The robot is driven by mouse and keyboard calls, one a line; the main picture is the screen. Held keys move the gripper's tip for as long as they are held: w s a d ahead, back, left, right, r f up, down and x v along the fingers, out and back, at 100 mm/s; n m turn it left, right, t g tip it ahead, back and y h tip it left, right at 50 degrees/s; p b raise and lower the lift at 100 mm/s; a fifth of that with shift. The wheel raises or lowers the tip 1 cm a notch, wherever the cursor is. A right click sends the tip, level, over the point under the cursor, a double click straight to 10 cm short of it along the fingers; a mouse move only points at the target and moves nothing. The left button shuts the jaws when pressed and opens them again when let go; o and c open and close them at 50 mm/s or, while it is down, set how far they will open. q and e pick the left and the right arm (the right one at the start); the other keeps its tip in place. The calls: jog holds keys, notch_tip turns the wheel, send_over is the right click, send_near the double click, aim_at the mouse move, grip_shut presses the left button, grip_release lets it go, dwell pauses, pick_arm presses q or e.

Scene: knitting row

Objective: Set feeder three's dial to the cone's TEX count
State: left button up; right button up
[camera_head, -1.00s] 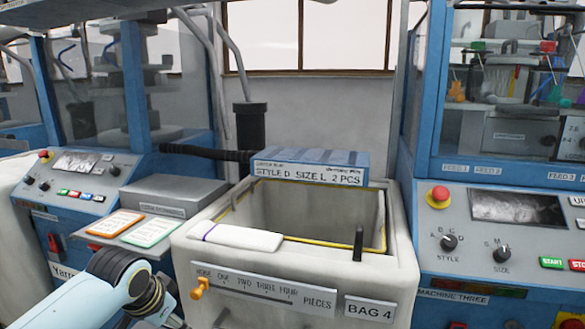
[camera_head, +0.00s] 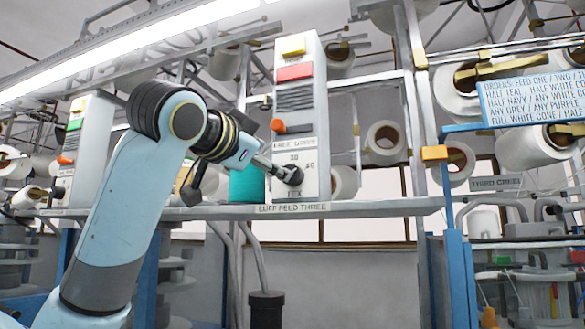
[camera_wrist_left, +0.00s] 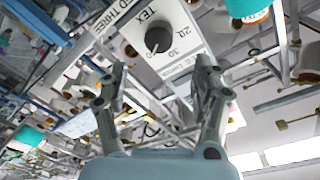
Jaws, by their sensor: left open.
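Feeder three's panel (camera_head: 300,110) is a white upright box above a rail label reading "CUFF FEED THREE" (camera_head: 292,208).
A metal rail (camera_head: 370,209) runs beneath the panel. Several white cones hang around, one right of the panel (camera_head: 384,142). A blue-lettered sign (camera_head: 531,100) is at right.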

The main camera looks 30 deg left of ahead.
aim_at(297, 178)
pick_arm(q)
jog(key=w+a+p, duration=0.1)
jog(key=w+p, duration=0.1)
jog(key=w, duration=0.7)
jog(key=shift+a+p, duration=0.2)
jog(key=shift+p, duration=0.2)
jog(key=shift+f, duration=0.1)
jog(key=c, duration=1.2)
